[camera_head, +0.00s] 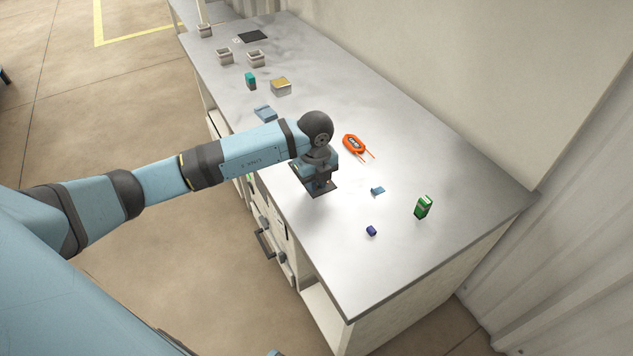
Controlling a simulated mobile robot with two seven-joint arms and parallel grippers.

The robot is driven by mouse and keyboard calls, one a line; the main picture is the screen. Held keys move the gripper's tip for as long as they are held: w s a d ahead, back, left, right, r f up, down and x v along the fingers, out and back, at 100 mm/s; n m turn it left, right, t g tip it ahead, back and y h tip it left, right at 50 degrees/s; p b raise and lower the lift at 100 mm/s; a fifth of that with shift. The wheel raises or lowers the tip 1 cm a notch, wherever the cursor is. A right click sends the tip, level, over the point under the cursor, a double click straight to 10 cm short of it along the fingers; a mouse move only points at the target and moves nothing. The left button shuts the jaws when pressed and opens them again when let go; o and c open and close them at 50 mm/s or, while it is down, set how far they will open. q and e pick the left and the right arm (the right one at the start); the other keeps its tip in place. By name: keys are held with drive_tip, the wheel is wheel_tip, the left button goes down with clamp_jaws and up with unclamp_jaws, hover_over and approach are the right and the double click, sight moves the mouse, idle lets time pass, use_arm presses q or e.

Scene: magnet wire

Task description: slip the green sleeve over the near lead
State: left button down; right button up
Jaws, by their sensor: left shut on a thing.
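An orange coil (354,144) lies on the grey bench top, and its two thin orange leads stick out toward the lower right. No green sleeve shows clearly elsewhere on the bench. The leads' ends look bare and apart from the gripper. My right gripper is out of view.
A green box (423,207) stands near the right end. A light blue piece (377,190) and a dark blue piece (371,231) lie nearby. A teal block (251,81), a tan-topped box (281,87) and several small containers stand farther back. The near right bench top is mostly clear.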

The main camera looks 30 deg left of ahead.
use_arm(q)
drive_tip(key=shift+a, duration=0.1)
drive_tip(key=c, duration=1)
unclamp_jaws()
drive_tip(key=shift+c, duration=0.2)
drive_tip(key=shift+r+p, duration=2)
drive_tip(key=shift+r, duration=0.55)
